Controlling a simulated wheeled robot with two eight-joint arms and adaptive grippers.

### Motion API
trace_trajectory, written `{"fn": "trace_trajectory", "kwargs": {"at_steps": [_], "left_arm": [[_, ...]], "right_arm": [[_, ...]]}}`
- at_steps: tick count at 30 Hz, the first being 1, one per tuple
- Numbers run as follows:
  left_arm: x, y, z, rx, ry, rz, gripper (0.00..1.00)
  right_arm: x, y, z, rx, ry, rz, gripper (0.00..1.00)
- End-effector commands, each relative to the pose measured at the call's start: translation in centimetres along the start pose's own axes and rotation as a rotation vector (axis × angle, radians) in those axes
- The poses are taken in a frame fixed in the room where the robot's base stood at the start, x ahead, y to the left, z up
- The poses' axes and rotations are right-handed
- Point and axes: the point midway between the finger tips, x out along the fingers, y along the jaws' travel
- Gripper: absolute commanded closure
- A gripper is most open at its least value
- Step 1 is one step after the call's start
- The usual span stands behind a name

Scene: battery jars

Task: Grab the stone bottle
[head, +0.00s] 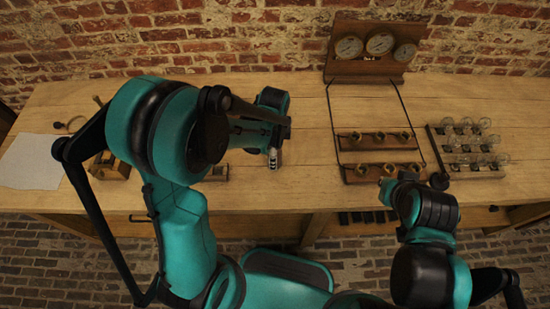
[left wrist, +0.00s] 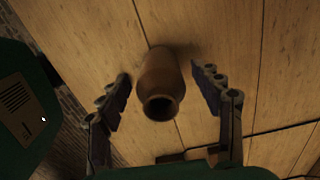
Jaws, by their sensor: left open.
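The stone bottle (left wrist: 161,88) is a brown jar with a round open mouth, on the wooden table in the left wrist view. My left gripper (left wrist: 161,78) is open, with one finger on each side of the bottle and a visible gap on both sides. In the head view my left gripper (head: 273,158) is low over the table's middle, and my arm hides the bottle there. My right arm ends near the table's front right; its gripper (head: 389,172) is small and partly hidden, so its jaw state is unclear.
A gauge board (head: 371,68) stands at the back, with wooden racks (head: 378,173) before it. A rack of glass jars (head: 466,146) is at the right. A pale sheet (head: 33,162) lies at the far left. Bare table lies between my left gripper and the racks.

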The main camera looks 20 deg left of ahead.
Motion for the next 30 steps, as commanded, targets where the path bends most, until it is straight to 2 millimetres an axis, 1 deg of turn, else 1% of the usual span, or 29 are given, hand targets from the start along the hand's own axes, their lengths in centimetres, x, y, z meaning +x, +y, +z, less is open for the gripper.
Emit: {"fn": "trace_trajectory", "kwargs": {"at_steps": [1, 4, 7, 12, 14, 15, 17, 18, 19, 27, 30], "left_arm": [[1.3, 0.0, -0.2, 0.001, 0.000, 0.000, 0.35], [2.7, -0.1, -0.1, -0.001, 0.000, 0.000, 0.35], [3.2, 0.0, -0.1, -0.001, 0.000, -0.001, 0.35], [3.0, 0.0, -0.1, -0.001, 0.000, -0.001, 0.35], [3.0, 0.0, -0.1, -0.001, 0.000, -0.001, 0.51], [3.0, 0.0, -0.1, -0.002, 0.000, -0.001, 0.61], [3.0, 0.0, -0.1, -0.002, 0.000, -0.001, 0.77], [3.0, 0.0, -0.1, -0.002, 0.000, -0.001, 0.88], [3.0, 0.0, -0.1, -0.002, 0.000, -0.001, 0.95], [2.9, 0.0, -0.1, -0.002, 0.000, -0.001, 0.94], [2.6, 0.0, -0.1, -0.002, 0.000, -0.001, 0.94]], "right_arm": [[0.7, 0.0, 0.5, 0.000, 0.000, 0.000, 1.00], [1.2, 0.0, 0.9, 0.000, 0.000, 0.000, 1.00], [1.3, 0.0, 0.9, 0.000, 0.000, 0.000, 1.00], [1.1, 0.0, 0.8, 0.000, 0.000, 0.000, 1.00], [1.1, 0.0, 0.8, 0.000, 0.000, 0.000, 1.00], [1.1, 0.0, 0.8, 0.000, 0.000, 0.000, 1.00], [1.1, 0.0, 0.8, 0.000, 0.000, 0.000, 1.00], [1.1, 0.0, 0.8, 0.000, 0.000, 0.000, 1.00], [1.1, 0.0, 0.8, 0.000, 0.000, 0.000, 1.00], [1.1, 0.0, 0.8, 0.000, 0.000, 0.000, 1.00], [1.0, 0.0, 0.7, 0.000, 0.000, 0.000, 1.00]]}}
